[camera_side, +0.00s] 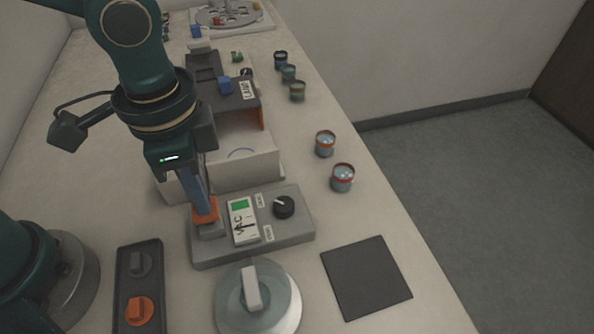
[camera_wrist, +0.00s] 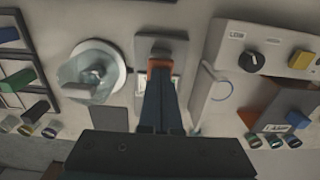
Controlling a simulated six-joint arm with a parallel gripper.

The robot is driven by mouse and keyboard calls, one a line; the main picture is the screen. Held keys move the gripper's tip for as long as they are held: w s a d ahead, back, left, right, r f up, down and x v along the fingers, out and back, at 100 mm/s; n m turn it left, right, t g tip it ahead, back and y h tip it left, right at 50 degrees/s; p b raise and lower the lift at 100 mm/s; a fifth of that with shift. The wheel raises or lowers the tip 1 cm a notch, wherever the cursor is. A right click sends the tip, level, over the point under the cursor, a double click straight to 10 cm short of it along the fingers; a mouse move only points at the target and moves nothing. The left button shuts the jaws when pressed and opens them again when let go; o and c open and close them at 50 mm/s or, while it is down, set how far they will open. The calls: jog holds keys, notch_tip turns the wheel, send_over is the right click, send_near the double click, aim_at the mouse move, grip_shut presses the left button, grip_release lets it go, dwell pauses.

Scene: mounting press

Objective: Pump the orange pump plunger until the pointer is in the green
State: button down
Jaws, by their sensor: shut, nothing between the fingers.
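The orange pump plunger (camera_side: 205,213) stands on the left part of a grey pump box (camera_side: 285,236). It also shows in the wrist view (camera_wrist: 160,64) as an orange edge at my fingertips. My gripper (camera_side: 203,197) is shut with nothing between its fingers, pointing down at the plunger top. The tips look to be on it or just above; I cannot tell which. In the wrist view my gripper (camera_wrist: 160,74) hides much of the box. The white VAC gauge (camera_side: 243,222) has a green patch (camera_side: 240,205) at its top. A dark pointer appears below the green, but is small.
A black knob (camera_side: 284,207) sits right of the gauge. A glass-lidded round vessel (camera_side: 258,300) stands in front, and a dark mat (camera_side: 366,278) lies to the right. A tray with an orange knob (camera_side: 139,311) is at left. Jars (camera_side: 342,178) line the right edge.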

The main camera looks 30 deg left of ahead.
jog(key=shift+f, duration=1.1)
jog(key=shift+r, duration=1.55)
jog(key=shift+r, duration=0.4)
dwell(0.4)
jog(key=shift+r, duration=2.5)
